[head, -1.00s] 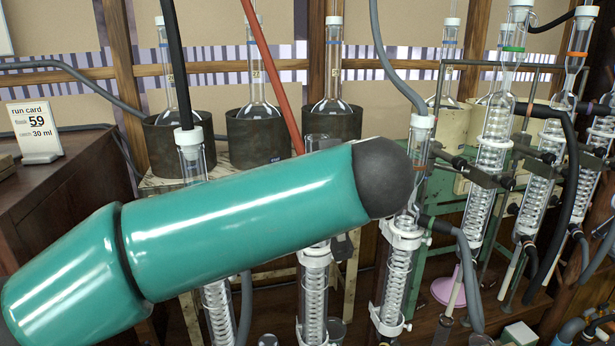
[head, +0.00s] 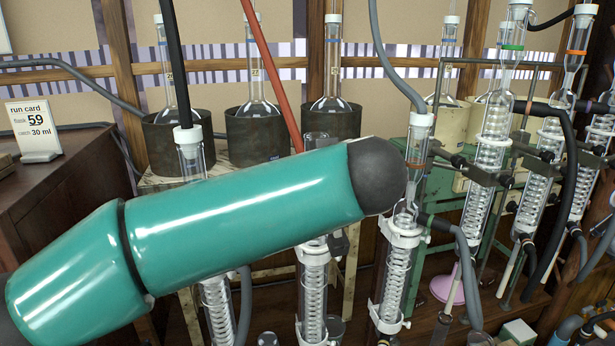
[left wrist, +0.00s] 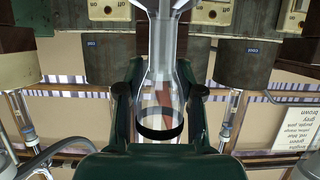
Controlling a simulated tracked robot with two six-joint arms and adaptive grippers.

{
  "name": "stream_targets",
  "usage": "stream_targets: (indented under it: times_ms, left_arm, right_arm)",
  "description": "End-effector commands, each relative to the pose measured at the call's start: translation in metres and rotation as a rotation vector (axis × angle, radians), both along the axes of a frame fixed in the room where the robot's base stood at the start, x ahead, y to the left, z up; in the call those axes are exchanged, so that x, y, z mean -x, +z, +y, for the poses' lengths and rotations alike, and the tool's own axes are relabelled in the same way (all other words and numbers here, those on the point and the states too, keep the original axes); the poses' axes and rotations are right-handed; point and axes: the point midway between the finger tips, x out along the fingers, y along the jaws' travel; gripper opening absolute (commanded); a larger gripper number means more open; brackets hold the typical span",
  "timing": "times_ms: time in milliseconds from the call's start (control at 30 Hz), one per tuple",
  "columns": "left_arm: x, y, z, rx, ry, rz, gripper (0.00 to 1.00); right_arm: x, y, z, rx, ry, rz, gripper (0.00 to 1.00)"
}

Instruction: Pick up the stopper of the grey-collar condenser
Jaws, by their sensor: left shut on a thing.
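My left gripper (left wrist: 160,92) shows in the left wrist view, which is upside down. Its dark green fingers stand at both sides of a clear glass piece (left wrist: 164,62) with a dark ring (left wrist: 160,134), and are shut on it. In the head view my teal left arm hides the gripper. White stoppers with hoses sit on the left condenser (head: 187,134) and on the brown-collar condenser (head: 421,120). My right gripper is not in view.
Flasks in dark heating mantles (head: 257,135) stand behind. Green-collar (head: 513,48) and orange-collar (head: 577,53) glassware crowds the right, with clamps and a grey hose (head: 392,70). A run card (head: 36,131) stands at the left.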

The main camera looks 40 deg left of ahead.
Motion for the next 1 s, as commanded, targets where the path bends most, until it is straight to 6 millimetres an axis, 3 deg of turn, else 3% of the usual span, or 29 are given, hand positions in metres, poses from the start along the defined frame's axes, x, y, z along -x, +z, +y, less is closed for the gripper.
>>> stream_targets:
  times_ms: [367, 667, 1000]
  left_arm:
    - [-0.001, 0.035, -0.001, 0.001, 0.000, -0.004, 0.18]
    - [-0.001, 0.091, -0.001, 0.002, 0.000, -0.004, 0.18]
    - [-0.001, 0.168, -0.001, 0.001, -0.001, -0.004, 0.18]
  right_arm:
    - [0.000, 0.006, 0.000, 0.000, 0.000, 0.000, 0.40]
    - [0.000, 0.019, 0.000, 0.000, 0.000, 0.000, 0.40]
    - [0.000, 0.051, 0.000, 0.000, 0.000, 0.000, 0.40]
